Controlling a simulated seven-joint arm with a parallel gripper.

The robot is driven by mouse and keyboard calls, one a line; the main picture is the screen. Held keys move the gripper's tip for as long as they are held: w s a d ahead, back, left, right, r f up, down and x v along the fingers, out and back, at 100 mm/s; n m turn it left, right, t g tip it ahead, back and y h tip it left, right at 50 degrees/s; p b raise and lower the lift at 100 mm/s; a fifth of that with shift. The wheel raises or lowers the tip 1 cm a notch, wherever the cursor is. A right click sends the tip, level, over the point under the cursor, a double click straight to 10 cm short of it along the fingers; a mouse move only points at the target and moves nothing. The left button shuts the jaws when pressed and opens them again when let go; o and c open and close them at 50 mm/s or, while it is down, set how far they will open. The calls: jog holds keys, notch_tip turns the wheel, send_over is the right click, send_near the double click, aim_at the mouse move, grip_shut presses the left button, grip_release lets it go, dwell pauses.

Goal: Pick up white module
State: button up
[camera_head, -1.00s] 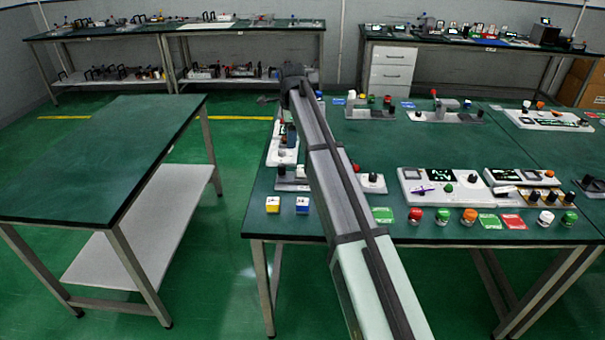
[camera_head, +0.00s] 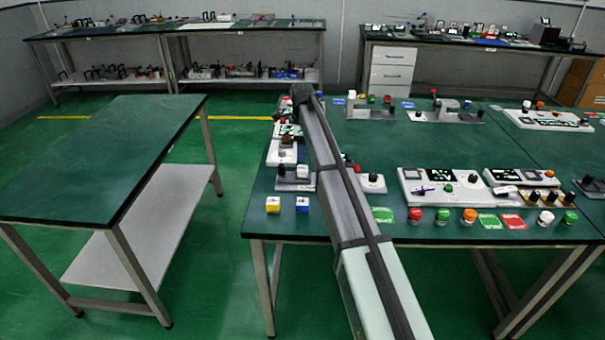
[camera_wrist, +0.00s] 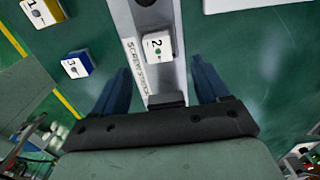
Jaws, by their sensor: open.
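The white module, a small white block marked 2 (camera_wrist: 158,45), sits on a pale grey strip holder (camera_wrist: 136,62) in the wrist view. In the head view the white module (camera_head: 302,171) sits on the grey holder near the table's left edge. My gripper (camera_wrist: 160,75) is open, its two blue fingers spread left and right. The module lies between the finger lines, toward the tips, with nothing gripped. I cannot tell the height gap. In the head view my gripper is small and partly hidden by my arm.
A yellow-white block marked 1 (camera_wrist: 42,12) and a blue-white block marked 3 (camera_wrist: 77,65) lie left of the holder. A black knob (camera_head: 282,170) stands beside the module. Panels and buttons crowd the table to the right. The left table (camera_head: 110,150) is bare.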

aim_at(303, 168)
jog(key=shift+s+d+f, duration=0.1)
jog(key=shift+s+f, duration=0.05)
jog(key=shift+f, duration=3.35)
jog(key=shift+c, duration=0.4)
jog(key=c, duration=1.1)
jog(key=shift+c, duration=0.2)
